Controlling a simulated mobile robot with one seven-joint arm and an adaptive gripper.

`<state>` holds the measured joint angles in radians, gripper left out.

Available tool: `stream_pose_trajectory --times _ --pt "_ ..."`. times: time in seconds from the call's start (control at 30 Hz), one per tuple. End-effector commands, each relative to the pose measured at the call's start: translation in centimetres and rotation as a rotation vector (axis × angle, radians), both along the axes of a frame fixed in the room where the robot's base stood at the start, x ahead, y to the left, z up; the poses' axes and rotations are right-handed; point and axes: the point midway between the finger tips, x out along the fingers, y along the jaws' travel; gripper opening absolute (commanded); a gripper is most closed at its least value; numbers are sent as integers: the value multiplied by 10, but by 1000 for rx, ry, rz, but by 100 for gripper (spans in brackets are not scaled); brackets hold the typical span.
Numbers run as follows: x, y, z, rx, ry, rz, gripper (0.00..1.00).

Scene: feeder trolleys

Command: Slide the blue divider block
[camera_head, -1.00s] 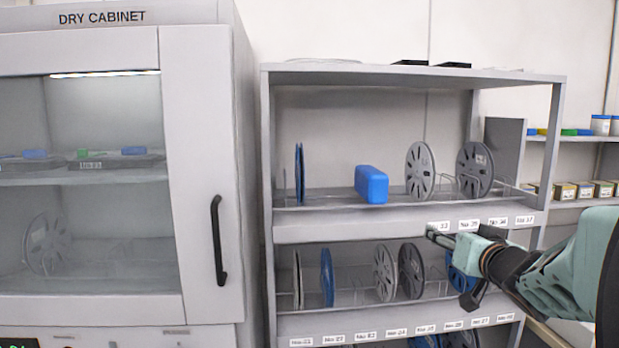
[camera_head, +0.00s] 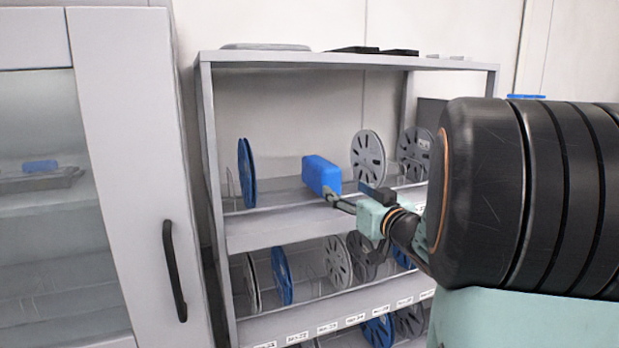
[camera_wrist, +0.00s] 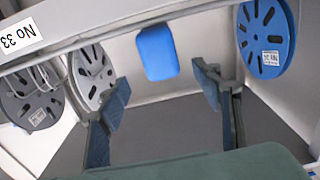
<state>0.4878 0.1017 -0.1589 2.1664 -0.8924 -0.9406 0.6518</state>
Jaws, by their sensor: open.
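The blue divider block (camera_head: 322,174) stands on the upper rack shelf, between a blue reel on its left and grey reels on its right. My gripper (camera_head: 336,202) is in front of the block, by the shelf's front edge, with its fingertips pointing at it. In the head view a fingertip overlaps the block's lower edge, so contact cannot be told there. In the wrist view the block (camera_wrist: 157,53) shows beyond and between the spread fingers (camera_wrist: 163,92), with a gap to each finger. My gripper is open and empty.
The blue reel (camera_head: 246,172) stands left of the block, and a grey reel (camera_head: 368,157) stands close on its right. The shelf's front lip (camera_head: 270,228) runs below my gripper. The dry cabinet (camera_head: 110,150) is at the left. Shelf between blue reel and block is free.

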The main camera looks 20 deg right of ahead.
Motion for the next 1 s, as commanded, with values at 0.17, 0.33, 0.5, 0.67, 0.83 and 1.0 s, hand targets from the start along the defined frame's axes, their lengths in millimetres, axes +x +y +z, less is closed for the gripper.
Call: stream_pose_trajectory --times 0.17,0.33,0.5,0.67,0.83,1.0 --pt "34 2 1 1 2 3 59" --pt "64 3 1 1 2 1 59" --pt "82 3 0 1 2 -1 59" --pt "90 3 0 0 1 -1 59" --pt "90 3 0 0 1 -1 59" --pt "90 3 0 0 1 -1 51"
